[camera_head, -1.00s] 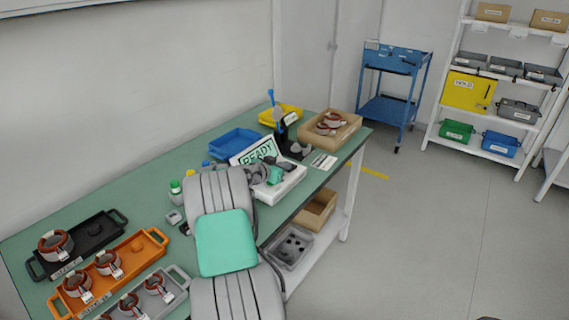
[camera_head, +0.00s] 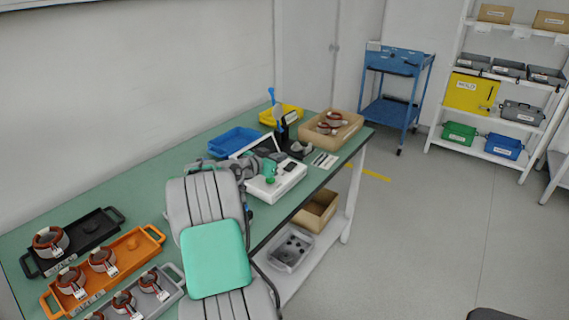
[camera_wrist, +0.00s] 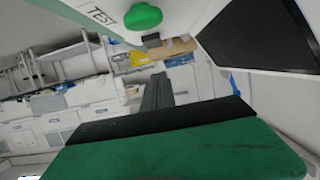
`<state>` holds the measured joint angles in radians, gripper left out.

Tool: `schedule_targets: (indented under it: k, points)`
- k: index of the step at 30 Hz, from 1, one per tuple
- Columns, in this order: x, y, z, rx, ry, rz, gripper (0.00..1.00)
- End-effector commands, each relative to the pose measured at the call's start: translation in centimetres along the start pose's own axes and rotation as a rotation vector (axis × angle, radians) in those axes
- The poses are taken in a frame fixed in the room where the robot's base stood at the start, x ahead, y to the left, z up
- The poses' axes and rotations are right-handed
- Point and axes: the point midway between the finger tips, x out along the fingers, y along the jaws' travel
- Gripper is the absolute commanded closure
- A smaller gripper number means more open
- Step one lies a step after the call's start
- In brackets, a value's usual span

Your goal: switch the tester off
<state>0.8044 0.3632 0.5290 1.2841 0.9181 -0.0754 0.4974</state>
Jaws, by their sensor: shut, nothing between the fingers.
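The tester (camera_head: 288,178) is a white box on the green bench, with a tilted screen (camera_head: 262,144) at its back. The screen is dark. A green button (camera_head: 270,181) sits on its front part. In the wrist view the green button (camera_wrist: 143,16) is beside a "TEST" label, and the dark screen (camera_wrist: 262,38) is at upper right. My gripper (camera_wrist: 157,80) is shut and empty, close to the tester's panel. In the head view my arm hides part of the tester. I cannot tell whether the fingertips touch it, and I see no power switch clearly.
Trays with stators, orange (camera_head: 133,246), black (camera_head: 98,228) and grey (camera_head: 172,296), stand on the left of the bench. A blue bin (camera_head: 233,139) and a cardboard box (camera_head: 345,128) with stators stand behind and right of the tester.

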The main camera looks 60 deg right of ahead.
Motion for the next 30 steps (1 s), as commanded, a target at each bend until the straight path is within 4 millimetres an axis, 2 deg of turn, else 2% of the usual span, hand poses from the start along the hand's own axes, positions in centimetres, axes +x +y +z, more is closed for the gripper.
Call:
schedule_targets:
  k: [1, 3, 9, 14, 26, 28, 30]
  points:
    - [-1.3, -0.1, 0.8, -0.005, -0.002, -0.003, 1.0]
    - [-3.0, -0.1, 1.0, -0.005, -0.002, -0.003, 1.0]
    - [-6.8, -0.1, 1.6, -0.003, -0.001, -0.002, 1.0]
    - [-8.0, 0.0, 1.8, -0.003, -0.002, 0.001, 1.0]
    - [-8.2, -0.1, 1.7, -0.003, -0.004, -0.001, 1.0]
    - [-9.1, -0.7, 1.6, -0.01, -0.025, -0.024, 1.0]
    - [-11.5, -2.3, 1.8, -0.039, -0.084, -0.082, 1.0]
